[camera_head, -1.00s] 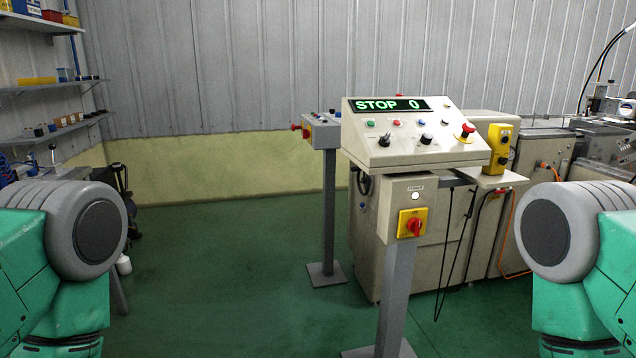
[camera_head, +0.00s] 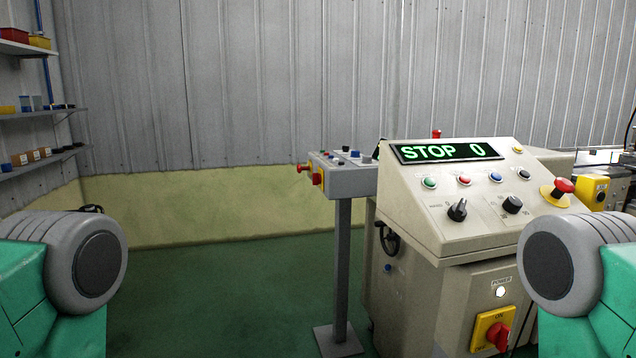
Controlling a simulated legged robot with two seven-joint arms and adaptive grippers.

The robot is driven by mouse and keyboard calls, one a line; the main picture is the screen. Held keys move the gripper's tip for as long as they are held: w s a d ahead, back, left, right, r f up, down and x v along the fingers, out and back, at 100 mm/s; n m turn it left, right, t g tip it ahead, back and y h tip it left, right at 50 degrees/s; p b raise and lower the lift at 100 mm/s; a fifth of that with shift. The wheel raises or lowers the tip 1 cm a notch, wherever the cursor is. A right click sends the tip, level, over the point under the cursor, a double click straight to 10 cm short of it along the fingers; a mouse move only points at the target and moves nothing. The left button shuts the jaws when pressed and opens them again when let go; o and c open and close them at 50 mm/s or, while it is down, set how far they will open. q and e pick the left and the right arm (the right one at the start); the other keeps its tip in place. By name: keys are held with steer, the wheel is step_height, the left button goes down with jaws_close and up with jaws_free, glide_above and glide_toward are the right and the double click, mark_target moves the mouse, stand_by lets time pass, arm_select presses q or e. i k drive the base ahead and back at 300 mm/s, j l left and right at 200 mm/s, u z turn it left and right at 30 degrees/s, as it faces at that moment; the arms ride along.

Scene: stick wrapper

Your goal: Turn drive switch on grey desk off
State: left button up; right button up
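A sloped beige control desk (camera_head: 430,225) stands right of centre with a display (camera_head: 446,152) reading "STOP 0". On its face are a row of coloured buttons, a black lever-type switch (camera_head: 457,210), a black knob (camera_head: 512,204) and a red mushroom button (camera_head: 563,187) on yellow. Below it a red rotary switch (camera_head: 498,335) sits on a yellow plate. A smaller grey desk (camera_head: 350,181) on a post stands left of it, with small buttons on top and red knobs at its left end. Its labels are too small to read. My grippers are out of view; only parts of my arms show at both sides.
The green floor (camera_head: 225,290) is open at left and centre. A shelf (camera_head: 40,111) with small items is on the left wall. A corrugated wall stands behind. A yellow box (camera_head: 592,190) and machinery are at the right.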

mark_target(317, 178)
steer(key=z, duration=0.45)
steer(key=i+j+z, duration=0.3)
steer(key=j+z, duration=0.3)
steer(key=i+j+z, duration=0.1)
steer(key=j+z, duration=0.2)
steer(key=j, duration=0.2)
steer(key=j+z, duration=0.3)
steer(key=i+j, duration=0.05)
steer(key=j, duration=0.05)
